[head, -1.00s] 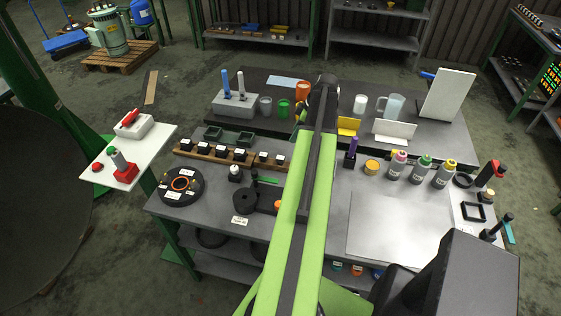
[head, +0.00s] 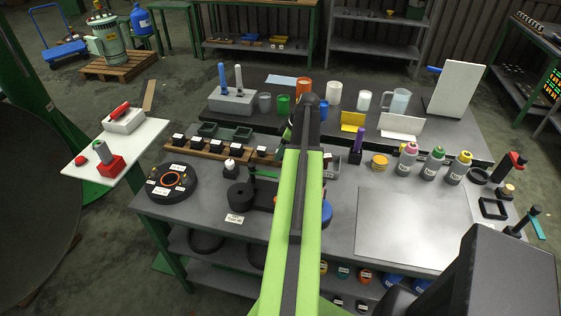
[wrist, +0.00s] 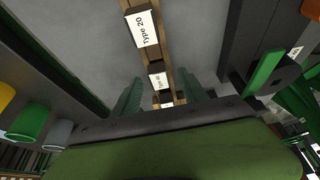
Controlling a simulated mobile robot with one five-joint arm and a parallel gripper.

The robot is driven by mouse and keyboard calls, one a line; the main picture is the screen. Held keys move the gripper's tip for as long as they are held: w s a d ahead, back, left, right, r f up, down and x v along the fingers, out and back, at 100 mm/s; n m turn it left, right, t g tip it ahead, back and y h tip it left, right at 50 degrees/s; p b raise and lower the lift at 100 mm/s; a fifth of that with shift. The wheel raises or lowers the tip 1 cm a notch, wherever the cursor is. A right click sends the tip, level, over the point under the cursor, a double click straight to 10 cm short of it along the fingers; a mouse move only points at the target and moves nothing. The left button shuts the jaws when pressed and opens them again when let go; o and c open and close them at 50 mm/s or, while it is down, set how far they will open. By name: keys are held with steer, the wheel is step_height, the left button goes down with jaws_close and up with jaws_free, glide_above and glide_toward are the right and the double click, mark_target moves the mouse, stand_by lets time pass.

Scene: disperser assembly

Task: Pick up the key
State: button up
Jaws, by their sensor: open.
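I cannot make out a key for certain in either view. A thin green bar (head: 263,174) lies beside a dark round block (head: 240,195) on the near bench; the wrist view shows a similar green bar (wrist: 264,70) beside a dark block with a hole (wrist: 287,72), at the right. My gripper (wrist: 160,86) shows in the wrist view with two dark green ribbed fingers apart and nothing between them. A wooden rack (wrist: 150,45) with labelled dark blocks, one reading "Type 20", is below the fingers. In the head view my arm hides the gripper.
The near bench carries a black round fixture (head: 171,182), several bottles (head: 432,163) and a bare grey plate (head: 410,222). Cups and a grey holder (head: 232,101) stand on the bench behind. A white side table (head: 135,150) at left holds red items.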

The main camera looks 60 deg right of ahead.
steer(key=shift+b+x, duration=0.3)
steer(key=shift+x, duration=0.6)
steer(key=shift+d+r, duration=0.1)
steer(key=shift+r, duration=0.05)
steer(key=shift+c, duration=0.4)
jaws_close()
steer(key=shift+r+p, duration=0.1)
steer(key=shift+p, duration=0.2)
